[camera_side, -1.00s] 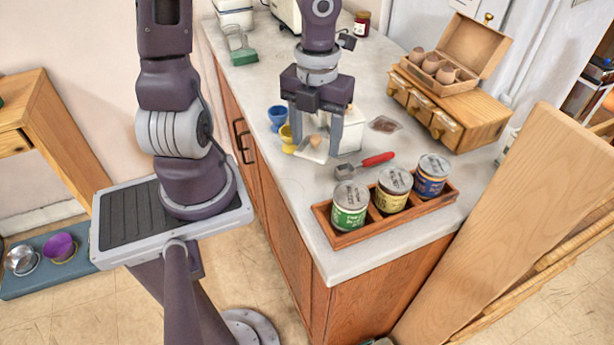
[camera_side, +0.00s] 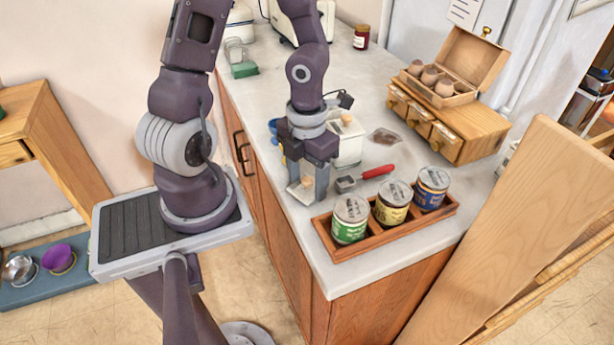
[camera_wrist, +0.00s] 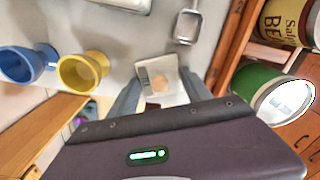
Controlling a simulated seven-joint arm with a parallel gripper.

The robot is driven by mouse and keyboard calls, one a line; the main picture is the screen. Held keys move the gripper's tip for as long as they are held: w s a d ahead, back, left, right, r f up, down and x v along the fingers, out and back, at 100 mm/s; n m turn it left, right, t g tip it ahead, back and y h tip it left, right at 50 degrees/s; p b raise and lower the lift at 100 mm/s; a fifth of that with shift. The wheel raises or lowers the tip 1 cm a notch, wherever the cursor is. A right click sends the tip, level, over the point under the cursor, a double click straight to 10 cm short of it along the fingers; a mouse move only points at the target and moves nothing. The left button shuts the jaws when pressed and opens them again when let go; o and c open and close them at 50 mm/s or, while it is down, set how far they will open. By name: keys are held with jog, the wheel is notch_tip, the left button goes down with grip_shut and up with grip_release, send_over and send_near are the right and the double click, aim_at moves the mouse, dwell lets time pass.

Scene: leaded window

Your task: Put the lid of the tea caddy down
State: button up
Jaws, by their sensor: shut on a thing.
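My gripper (camera_side: 308,190) is shut on a white square lid (camera_side: 301,192) with a tan knob. In the wrist view the lid (camera_wrist: 160,80) shows between the fingers. The gripper points down low over the counter near its left edge, left of the red-handled tool. I cannot tell whether the lid touches the counter. A white box (camera_side: 350,148), apparently the tea caddy, stands just behind the gripper, with a round tan knob on top. Its edge (camera_wrist: 125,3) shows at the top of the wrist view.
A wooden rack (camera_side: 400,228) with green, yellow and blue tins stands to the right. A red-handled tool (camera_side: 377,171) lies between. A yellow cup (camera_wrist: 82,72) and a blue cup (camera_wrist: 22,65) stand nearby. A wooden drawer box (camera_side: 455,130) is farther back.

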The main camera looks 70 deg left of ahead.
jog(key=o, duration=1.3)
jog(key=shift+f, duration=0.1)
jog(key=shift+o, duration=0.2)
